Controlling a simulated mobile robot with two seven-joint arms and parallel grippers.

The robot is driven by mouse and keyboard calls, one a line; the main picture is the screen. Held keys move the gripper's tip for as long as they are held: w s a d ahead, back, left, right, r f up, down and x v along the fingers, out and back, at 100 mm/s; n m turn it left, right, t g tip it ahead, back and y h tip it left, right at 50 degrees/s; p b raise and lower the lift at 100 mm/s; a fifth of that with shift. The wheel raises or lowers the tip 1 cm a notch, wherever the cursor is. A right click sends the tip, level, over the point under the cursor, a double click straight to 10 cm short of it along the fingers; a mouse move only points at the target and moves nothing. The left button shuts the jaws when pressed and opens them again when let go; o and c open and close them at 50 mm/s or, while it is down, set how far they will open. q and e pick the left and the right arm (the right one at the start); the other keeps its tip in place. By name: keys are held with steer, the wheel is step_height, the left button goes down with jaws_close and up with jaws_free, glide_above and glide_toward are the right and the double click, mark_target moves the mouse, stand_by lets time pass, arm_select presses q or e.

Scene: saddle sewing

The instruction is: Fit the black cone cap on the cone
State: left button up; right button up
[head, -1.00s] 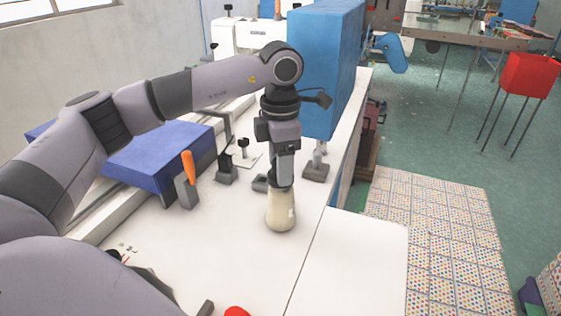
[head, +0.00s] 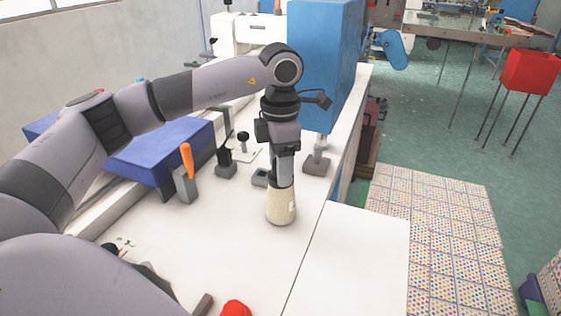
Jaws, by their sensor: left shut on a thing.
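The cream cone (head: 281,207) stands upright on the white table, with a small pale label on its side. My left gripper (head: 282,174) comes down from above and is directly over the cone's top. It is shut on the black cone cap (head: 281,183), which shows only as a narrow dark band between the fingers and the cone. The cap appears to meet the top of the cone. The fingers hide much of it, so I cannot tell how fully it is seated. My right gripper is not in view.
An orange-handled tool (head: 187,158) stands in a grey holder to the left. Small dark stands and a grey tray (head: 261,177) are behind the cone. A tall blue box (head: 320,70) stands behind. The white table (head: 230,255) is clear in front, with a red object (head: 236,308) at the near edge.

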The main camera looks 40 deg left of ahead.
arm_select(q)
steer(key=o, duration=1.1)
steer(key=shift+r, duration=0.1)
steer(key=shift+r+b, duration=0.3)
steer(key=shift+r, duration=3.2)
